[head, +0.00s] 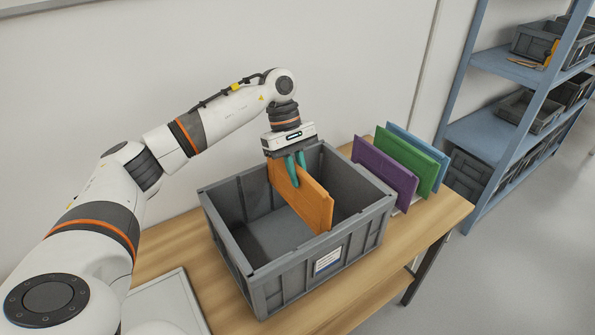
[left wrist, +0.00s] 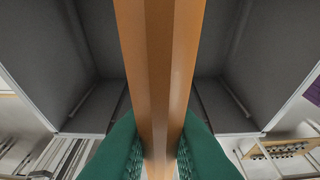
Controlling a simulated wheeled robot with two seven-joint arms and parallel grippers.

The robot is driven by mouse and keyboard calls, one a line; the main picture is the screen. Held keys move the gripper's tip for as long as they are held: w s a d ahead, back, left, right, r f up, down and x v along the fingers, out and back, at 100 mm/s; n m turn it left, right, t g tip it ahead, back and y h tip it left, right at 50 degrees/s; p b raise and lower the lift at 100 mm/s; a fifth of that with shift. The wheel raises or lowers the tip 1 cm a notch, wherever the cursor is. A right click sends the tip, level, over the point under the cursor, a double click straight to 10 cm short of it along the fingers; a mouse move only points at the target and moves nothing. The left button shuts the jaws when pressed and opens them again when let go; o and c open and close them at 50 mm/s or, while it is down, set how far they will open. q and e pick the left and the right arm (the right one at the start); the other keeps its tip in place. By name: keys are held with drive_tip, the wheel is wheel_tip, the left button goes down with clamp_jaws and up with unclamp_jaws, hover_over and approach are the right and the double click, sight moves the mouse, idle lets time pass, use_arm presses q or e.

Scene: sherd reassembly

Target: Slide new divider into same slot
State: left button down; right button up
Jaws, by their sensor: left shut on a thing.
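An orange divider (head: 303,197) is held upright in my left gripper (head: 295,166), whose teal fingers are shut on its top edge. The divider spans the grey crate (head: 320,265) from back to front, with its lower part down between the walls. In the left wrist view the orange divider (left wrist: 160,60) runs up the middle between the two green fingers (left wrist: 160,150), with crate walls on both sides. Whether its ends sit in a slot cannot be told. My right gripper is not in view.
Purple (head: 383,174), green (head: 408,161) and blue (head: 415,150) dividers stand upright on the wooden table (head: 450,207), right of the crate. A blue shelf unit (head: 490,135) with grey bins is at the right. A pale tray (head: 165,300) lies at the front left.

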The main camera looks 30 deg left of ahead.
sight(297, 210)
use_arm(q)
drive_tip(key=shift+f+b, duration=1.2)
drive_tip(key=shift+f, duration=0.4)
drive_tip(key=shift+f+b, duration=3.5)
drive_tip(key=shift+f, duration=0.95)
drive_tip(key=c, duration=1.3)
unclamp_jaws()
drive_tip(key=shift+r, duration=0.15)
drive_tip(key=v, duration=1.1)
drive_tip(key=shift+a+r, duration=0.2)
drive_tip(key=shift+r, duration=0.2)
